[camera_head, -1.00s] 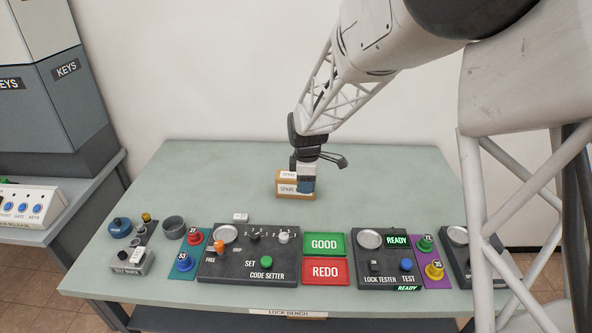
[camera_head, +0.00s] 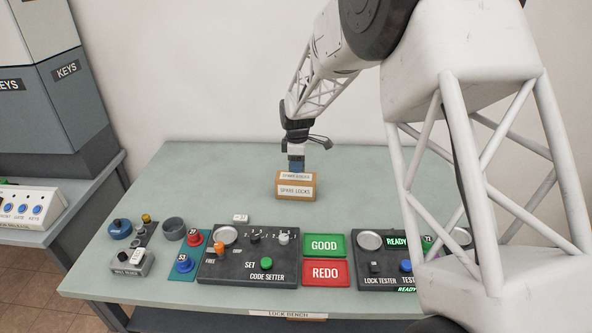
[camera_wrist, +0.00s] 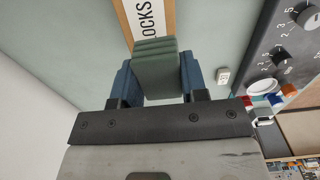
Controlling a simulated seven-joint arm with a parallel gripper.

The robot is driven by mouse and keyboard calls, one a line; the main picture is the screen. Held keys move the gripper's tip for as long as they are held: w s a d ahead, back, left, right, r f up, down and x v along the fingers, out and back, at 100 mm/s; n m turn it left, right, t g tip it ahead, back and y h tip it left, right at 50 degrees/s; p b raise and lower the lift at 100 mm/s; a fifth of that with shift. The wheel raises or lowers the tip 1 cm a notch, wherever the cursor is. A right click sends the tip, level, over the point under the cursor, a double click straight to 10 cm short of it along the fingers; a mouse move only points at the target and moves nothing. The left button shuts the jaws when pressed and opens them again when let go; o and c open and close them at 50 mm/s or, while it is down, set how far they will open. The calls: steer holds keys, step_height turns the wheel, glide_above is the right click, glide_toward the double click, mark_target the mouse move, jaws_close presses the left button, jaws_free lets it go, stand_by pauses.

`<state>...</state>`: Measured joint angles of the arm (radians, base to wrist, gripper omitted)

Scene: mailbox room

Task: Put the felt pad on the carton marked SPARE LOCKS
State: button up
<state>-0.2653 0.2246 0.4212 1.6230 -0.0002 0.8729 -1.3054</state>
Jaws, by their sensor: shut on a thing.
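The carton marked SPARE LOCKS (camera_head: 295,190) stands on the bench, its label facing the front. Part of it, with the word LOCKS, also shows at the top of the wrist view (camera_wrist: 126,18). In the wrist view my gripper's blue fingers (camera_wrist: 157,75) are shut on the felt pad (camera_wrist: 156,58), a grey-green ridged block. The pad cannot be made out in the head view. The pad's end overlaps the carton's edge in the wrist view; I cannot tell whether they touch.
The code setter panel (camera_head: 240,268), green GOOD tray (camera_head: 337,245), red REDO tray (camera_head: 340,273) and lock tester (camera_head: 366,280) line the bench front. Small parts and a cup (camera_head: 173,229) stand at the left. The bench (camera_head: 215,180) is clear left of the carton.

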mark_target(296, 176)
steer(key=shift+w, duration=0.3)
steer(key=shift+w+a, duration=0.15)
steer(key=shift+w, duration=0.1)
steer(key=shift+f, duration=1.8)
steer(key=shift+f, duration=0.15)
steer(key=o, duration=0.9)
step_height(296, 176, up, 12)
steer(key=shift+r, duration=0.15)
